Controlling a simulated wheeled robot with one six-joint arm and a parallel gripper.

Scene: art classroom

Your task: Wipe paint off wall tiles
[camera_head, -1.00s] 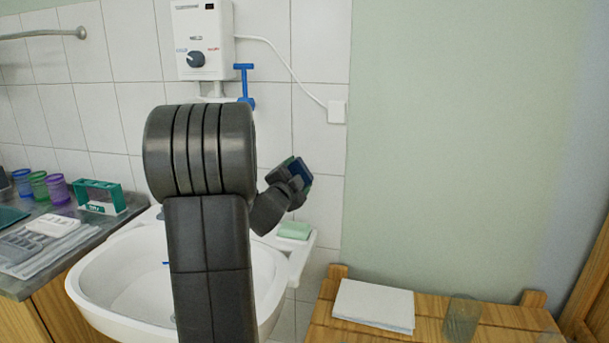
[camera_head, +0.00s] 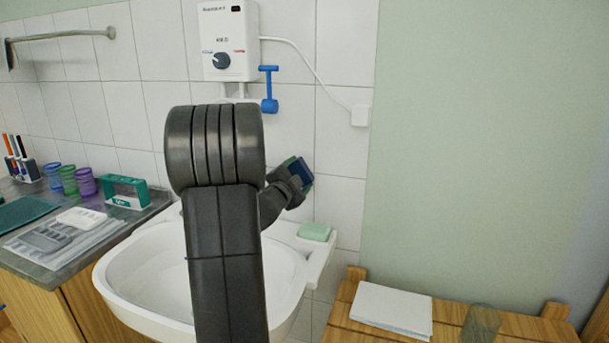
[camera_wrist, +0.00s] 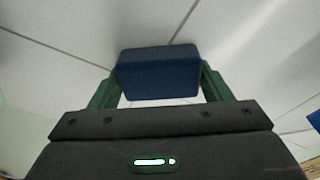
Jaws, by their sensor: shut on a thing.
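My gripper (camera_wrist: 160,82) is shut on a dark blue block, which looks like a sponge (camera_wrist: 158,70), held between its green fingers. In the head view my gripper (camera_head: 297,175) and the blue block (camera_head: 301,173) are in front of the white wall tiles (camera_head: 340,140), to the right of my arm and above the right side of the sink. In the wrist view the tiles (camera_wrist: 235,30) lie beyond the block; I cannot tell whether it touches them. I make out no paint on the visible tiles. My arm hides part of the wall and sink.
A white sink (camera_head: 130,275) stands below, with a green soap bar (camera_head: 314,232) on its right ledge. A white water heater (camera_head: 229,40) and a blue-handled tap (camera_head: 269,90) are above. A counter (camera_head: 75,265) with cups is left; a wooden table (camera_head: 455,325) is right.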

